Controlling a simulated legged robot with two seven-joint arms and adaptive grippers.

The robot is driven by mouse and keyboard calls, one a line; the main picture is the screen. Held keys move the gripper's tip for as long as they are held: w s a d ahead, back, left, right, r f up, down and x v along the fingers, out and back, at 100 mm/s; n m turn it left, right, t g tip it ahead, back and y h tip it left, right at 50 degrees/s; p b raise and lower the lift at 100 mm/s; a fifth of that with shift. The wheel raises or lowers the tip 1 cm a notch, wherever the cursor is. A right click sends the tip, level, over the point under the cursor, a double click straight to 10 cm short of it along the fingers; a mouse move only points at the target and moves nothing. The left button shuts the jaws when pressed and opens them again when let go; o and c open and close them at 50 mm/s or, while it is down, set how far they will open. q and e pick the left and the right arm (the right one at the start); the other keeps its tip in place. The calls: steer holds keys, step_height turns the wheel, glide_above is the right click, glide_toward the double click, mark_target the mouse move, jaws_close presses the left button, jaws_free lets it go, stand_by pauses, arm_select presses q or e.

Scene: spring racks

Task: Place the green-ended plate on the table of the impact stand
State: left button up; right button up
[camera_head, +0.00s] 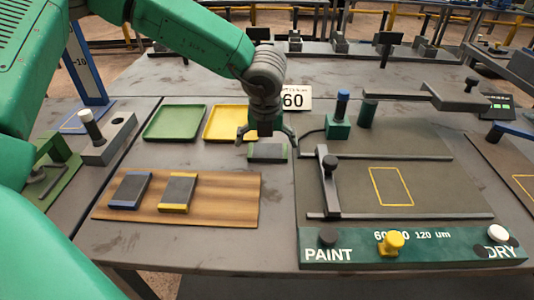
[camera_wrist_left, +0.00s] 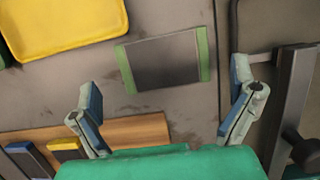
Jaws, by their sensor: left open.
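The green-ended plate (camera_head: 267,152) is a dark grey plate with green strips on two opposite ends. It lies flat on the grey worktop; it also shows in the left wrist view (camera_wrist_left: 163,60). My left gripper (camera_head: 266,140) is open above it with nothing held. In the left wrist view its two fingers (camera_wrist_left: 163,84) are spread wider than the plate, which lies beyond them, apparently untouched. A blue column marked -10 (camera_head: 85,65) at the far left, with a yellow-outlined blue base (camera_head: 76,119), looks like the impact stand. My right gripper is not seen.
A wooden board (camera_head: 225,200) holds a blue-ended plate (camera_head: 130,190) and a yellow-ended plate (camera_head: 177,192). Green (camera_head: 175,123) and yellow (camera_head: 222,122) trays lie behind. A PAINT/DRY panel (camera_head: 345,250) and a barred, yellow-outlined bed (camera_head: 450,185) are right. A grey knobbed block (camera_head: 110,142) stands left.

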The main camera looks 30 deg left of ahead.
mark_target(268, 153)
arm_select(q)
steer(key=x, duration=0.2)
steer(key=shift+w+f, duration=0.1)
steer(key=shift+f, duration=0.4)
steer(key=shift+d, duration=0.3)
steer(key=shift+c, duration=0.8)
steer(key=c, duration=1.4)
steer(key=shift+r, duration=0.2)
steer(key=shift+c, duration=0.3)
steer(key=shift+a, duration=0.15)
